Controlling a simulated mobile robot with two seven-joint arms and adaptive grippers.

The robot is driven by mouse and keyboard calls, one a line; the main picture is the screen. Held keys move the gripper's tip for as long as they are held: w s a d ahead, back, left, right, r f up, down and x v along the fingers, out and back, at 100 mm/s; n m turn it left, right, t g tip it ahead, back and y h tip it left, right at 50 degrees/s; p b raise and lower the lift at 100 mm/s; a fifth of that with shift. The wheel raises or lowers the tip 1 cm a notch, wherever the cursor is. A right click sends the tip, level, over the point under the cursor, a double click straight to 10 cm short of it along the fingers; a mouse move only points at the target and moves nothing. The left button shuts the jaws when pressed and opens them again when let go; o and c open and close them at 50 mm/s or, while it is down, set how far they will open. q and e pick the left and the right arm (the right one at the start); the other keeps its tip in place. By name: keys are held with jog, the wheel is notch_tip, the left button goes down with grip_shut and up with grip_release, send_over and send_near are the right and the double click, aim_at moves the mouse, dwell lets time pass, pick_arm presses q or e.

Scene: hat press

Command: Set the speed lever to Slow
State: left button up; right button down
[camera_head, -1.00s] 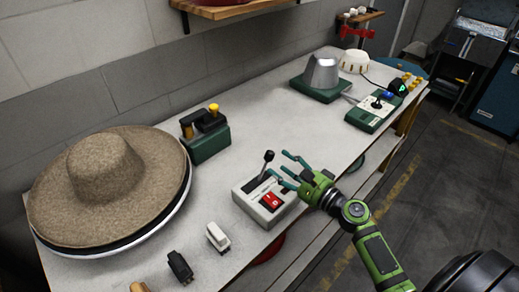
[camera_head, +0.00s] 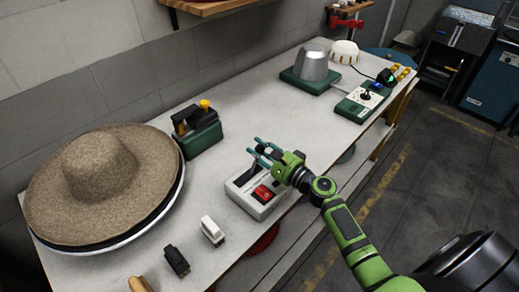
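The speed control box (camera_head: 240,200) is pale grey, with a red rocker switch (camera_head: 263,193) and a black lever (camera_head: 246,177) in a slot. It stands near the table's front edge. My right gripper (camera_head: 254,146) comes in from the right, above the box. Its teal fingers are at the lever's upper part, with a small gap between the tips. They cover most of the lever and its knob, so its exact tilt and whether the fingers press on it cannot be told. The Slow marking is not readable. My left gripper is not in view.
A brown felt hat (camera_head: 100,170) lies at the left, beside a green box with a yellow knob (camera_head: 203,130). A white block (camera_head: 212,230) and a black block (camera_head: 176,262) are in front. A metal hat form (camera_head: 312,65) and a joystick panel (camera_head: 360,103) stand at the back right.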

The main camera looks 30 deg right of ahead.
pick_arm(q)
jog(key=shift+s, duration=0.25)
pick_arm(e)
jog(key=shift+a, duration=0.1)
